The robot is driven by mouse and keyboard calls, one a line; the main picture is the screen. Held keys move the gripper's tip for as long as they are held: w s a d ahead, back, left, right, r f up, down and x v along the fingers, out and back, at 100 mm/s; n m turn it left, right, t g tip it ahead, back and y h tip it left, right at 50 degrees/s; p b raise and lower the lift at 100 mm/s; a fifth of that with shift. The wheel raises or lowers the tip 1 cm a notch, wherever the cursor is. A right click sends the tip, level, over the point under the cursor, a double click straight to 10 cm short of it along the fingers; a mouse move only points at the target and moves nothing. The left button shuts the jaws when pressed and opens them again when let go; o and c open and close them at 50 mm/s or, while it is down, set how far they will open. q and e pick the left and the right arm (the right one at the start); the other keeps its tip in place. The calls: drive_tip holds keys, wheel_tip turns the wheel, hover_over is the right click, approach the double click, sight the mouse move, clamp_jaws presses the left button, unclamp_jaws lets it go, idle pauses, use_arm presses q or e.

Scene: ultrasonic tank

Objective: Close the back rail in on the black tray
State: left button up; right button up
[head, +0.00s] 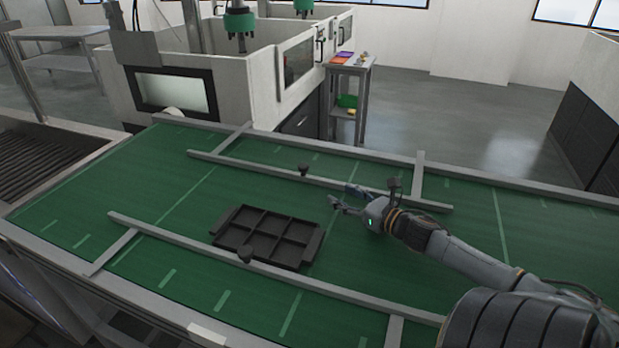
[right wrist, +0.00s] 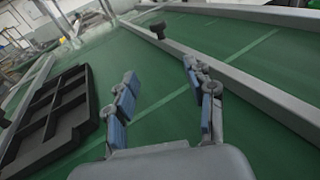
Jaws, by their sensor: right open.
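The black tray (head: 268,236), with several compartments, lies on the green table between two grey rails. The back rail (head: 330,183) runs behind the tray with a clear strip of green between them, and carries a dark knob (head: 303,169). The front rail (head: 200,244) passes along the tray's near edge, with its own knob (head: 245,252). My right gripper (head: 345,197) is open and empty, to the right of the tray and just in front of the back rail. In the right wrist view the tray (right wrist: 50,118) is left of the open fingers (right wrist: 158,85); the knob (right wrist: 157,30) is ahead. My left gripper is not in view.
A fixed grey edge (head: 380,159) borders the table behind the back rail, with short cross bars (head: 419,175) joining the rails to the edges. White machines (head: 225,75) and a small shelf (head: 348,85) stand beyond the table. The green surface left of the tray is clear.

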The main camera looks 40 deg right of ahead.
sight(307, 168)
drive_tip(key=shift+d+r+n+t+y+b, duration=0.15)
drive_tip(key=shift+d+n+t+y+b, duration=0.2)
drive_tip(key=shift+d+b, duration=0.3)
drive_tip(key=shift+w+r+t+b, duration=0.1)
drive_tip(key=shift+r+t+b, duration=0.2)
drive_tip(key=shift+r, duration=0.2)
drive_tip(key=shift+w+r, duration=0.1)
drive_tip(key=shift+w, duration=0.05)
drive_tip(key=w, duration=1.1)
drive_tip(key=shift+w+a, duration=0.1)
drive_tip(key=shift+a, duration=0.3)
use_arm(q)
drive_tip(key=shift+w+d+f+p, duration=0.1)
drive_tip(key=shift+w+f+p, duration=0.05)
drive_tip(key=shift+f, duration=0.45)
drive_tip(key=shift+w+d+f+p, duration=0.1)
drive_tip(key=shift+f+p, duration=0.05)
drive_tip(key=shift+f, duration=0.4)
use_arm(e)
drive_tip(key=shift+w+a, duration=0.15)
drive_tip(key=shift+w, duration=0.95)
clamp_jaws()
